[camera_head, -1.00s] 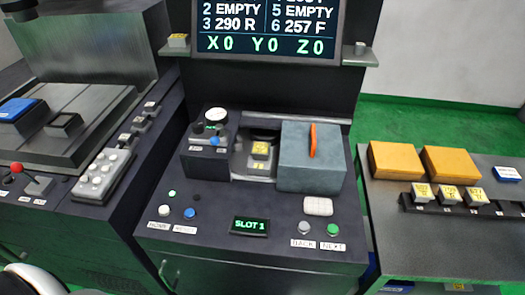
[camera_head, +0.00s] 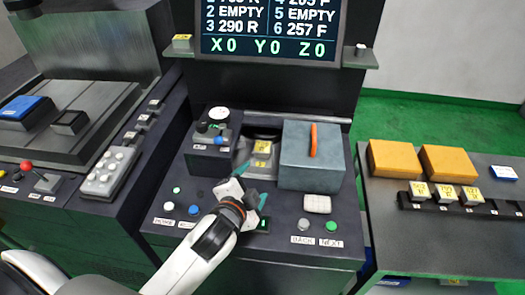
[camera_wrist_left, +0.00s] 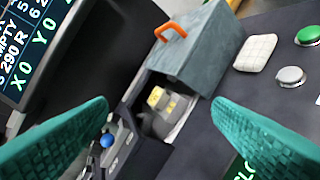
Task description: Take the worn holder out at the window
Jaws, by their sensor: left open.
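The holder (camera_head: 262,148) with a yellow label sits in the window opening (camera_head: 250,160) of the middle machine, between the gauge block and the grey box. In the left wrist view the holder (camera_wrist_left: 158,98) shows inside the opening, a light metal part beside its yellow label. My left gripper (camera_head: 253,185) is in front of the window, over the panel. Its teal fingers (camera_wrist_left: 160,108) are open and apart, with nothing between them; the holder lies beyond them. The gripper covers most of the slot display (camera_head: 264,225). My right gripper is not in view.
The grey box (camera_head: 300,165) with an orange handle (camera_head: 313,140) stands right of the window. The gauge block (camera_head: 210,145) stands left. Green (camera_head: 331,227) and grey buttons and a white pad (camera_head: 317,204) are on the panel. A rack (camera_head: 460,205) with several holders stands right.

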